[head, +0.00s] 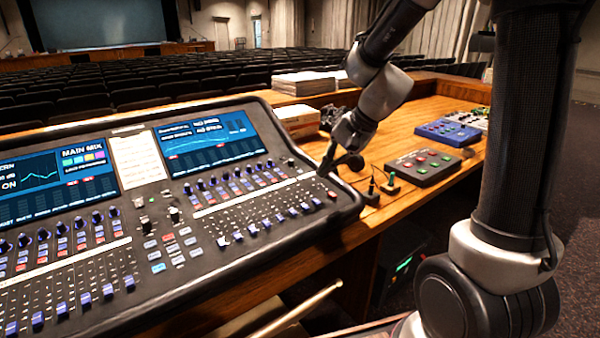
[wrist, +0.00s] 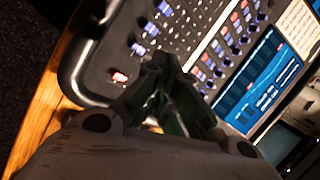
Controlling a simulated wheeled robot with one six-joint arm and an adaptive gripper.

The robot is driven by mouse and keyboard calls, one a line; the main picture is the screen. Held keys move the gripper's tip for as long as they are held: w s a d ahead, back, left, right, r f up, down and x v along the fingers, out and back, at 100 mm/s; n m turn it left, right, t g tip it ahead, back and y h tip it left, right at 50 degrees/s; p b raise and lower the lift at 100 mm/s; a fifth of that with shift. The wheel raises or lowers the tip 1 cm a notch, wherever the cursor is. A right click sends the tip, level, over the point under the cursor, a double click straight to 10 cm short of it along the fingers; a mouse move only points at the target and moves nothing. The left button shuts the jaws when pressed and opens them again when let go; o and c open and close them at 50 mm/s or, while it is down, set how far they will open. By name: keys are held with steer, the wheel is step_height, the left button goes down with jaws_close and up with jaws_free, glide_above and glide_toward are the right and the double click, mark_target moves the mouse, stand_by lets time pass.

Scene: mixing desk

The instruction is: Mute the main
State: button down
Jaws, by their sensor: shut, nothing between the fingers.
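The mixing desk (head: 180,275) fills the left and middle of the head view, with rows of blue knobs, faders and small buttons. The labels on the buttons are too small to read. My gripper (head: 326,170) is shut and empty, above the right end of the desk, a little behind the red button in the head view. In the wrist view my gripper (wrist: 165,72) points down at the panel, its tips beside the red button; whether they touch the panel I cannot tell.
Two screens (head: 208,138) stand at the desk's back, with a paper sheet (head: 138,160) between them. A grey box with coloured buttons (head: 423,167), a blue box (head: 448,132) and small upright levers (head: 390,183) are on the wooden table to the right. Books (head: 298,117) lie behind.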

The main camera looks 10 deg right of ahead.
steer(key=w+a+m+t, duration=0.3)
steer(key=w+m, duration=0.3)
steer(key=w, duration=0.5)
step_height(320, 180, up, 3)
steer(key=m+t, duration=0.3)
steer(key=m, duration=0.3)
glide_above(300, 171)
steer(key=s, duration=0.2)
steer(key=shift+w+a, duration=0.1)
steer(key=shift+a, duration=0.05)
steer(key=shift+n, duration=0.3)
steer(key=shift+w+a+f, duration=0.1)
steer(key=shift+w+f, duration=0.05)
steer(key=shift+f, duration=1.3)
steer(key=shift+w+a+f, duration=0.1)
steer(key=shift+f, duration=1.35)
steer(key=shift+w+f, duration=0.15)
steer(key=shift+f, duration=1.3)
steer(key=shift+f, duration=0.4)
